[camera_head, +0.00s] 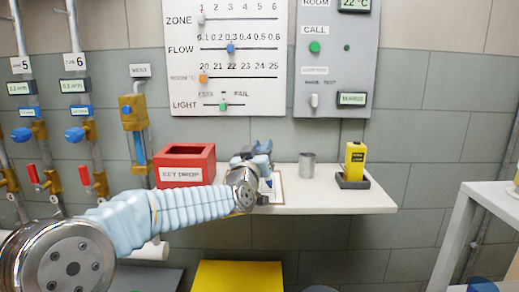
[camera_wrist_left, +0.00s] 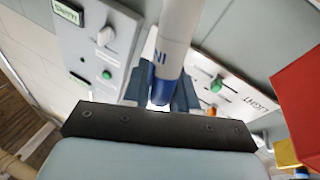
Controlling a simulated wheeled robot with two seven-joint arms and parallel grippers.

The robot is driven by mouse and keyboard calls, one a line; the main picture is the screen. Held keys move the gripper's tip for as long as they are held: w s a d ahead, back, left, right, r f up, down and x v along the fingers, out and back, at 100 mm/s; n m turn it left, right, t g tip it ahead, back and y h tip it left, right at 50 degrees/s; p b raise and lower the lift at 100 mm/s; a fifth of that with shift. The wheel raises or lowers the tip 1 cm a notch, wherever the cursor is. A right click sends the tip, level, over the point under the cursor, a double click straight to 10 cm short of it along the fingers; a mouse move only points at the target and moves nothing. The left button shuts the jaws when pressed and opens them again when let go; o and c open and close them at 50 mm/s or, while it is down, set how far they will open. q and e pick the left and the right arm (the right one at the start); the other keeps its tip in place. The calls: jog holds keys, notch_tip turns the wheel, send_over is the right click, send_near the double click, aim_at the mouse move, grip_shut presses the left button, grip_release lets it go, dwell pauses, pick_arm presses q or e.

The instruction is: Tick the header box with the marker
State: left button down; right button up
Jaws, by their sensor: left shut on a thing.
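My left gripper (camera_head: 260,152) is over the shelf in the head view, between the red box and the metal cup. In the left wrist view the gripper (camera_wrist_left: 162,92) is shut on a marker (camera_wrist_left: 178,40), which has a white body, a blue band and partly visible lettering. A sheet on a brown-edged board (camera_head: 277,190) lies on the shelf, mostly hidden behind my left wrist. The header box cannot be made out. Whether the marker touches the sheet cannot be told. My right gripper is not in view.
A white shelf (camera_head: 340,200) holds a red KEY DROP box (camera_head: 187,152), a metal cup (camera_head: 307,165) and a yellow device (camera_head: 355,162) on a black base. A slider panel (camera_head: 262,95) and a grey call panel (camera_head: 335,75) hang above. Pipes with valves stand left.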

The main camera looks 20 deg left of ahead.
pick_arm(q)
jog(key=shift+w+f, duration=0.1)
jog(key=shift+w+a+b, duration=0.25)
jog(key=shift+a+b, duration=0.05)
jog(key=shift+a, duration=0.2)
jog(key=shift+w+a+b, duration=0.25)
jog(key=shift+a, duration=0.2)
jog(key=shift+d, duration=0.15)
jog(key=shift+s+d, duration=0.3)
jog(key=shift+d, duration=0.3)
jog(key=shift+s+a+b, duration=0.35)
jog(key=shift+a+b, duration=0.1)
jog(key=shift+b, duration=0.1)
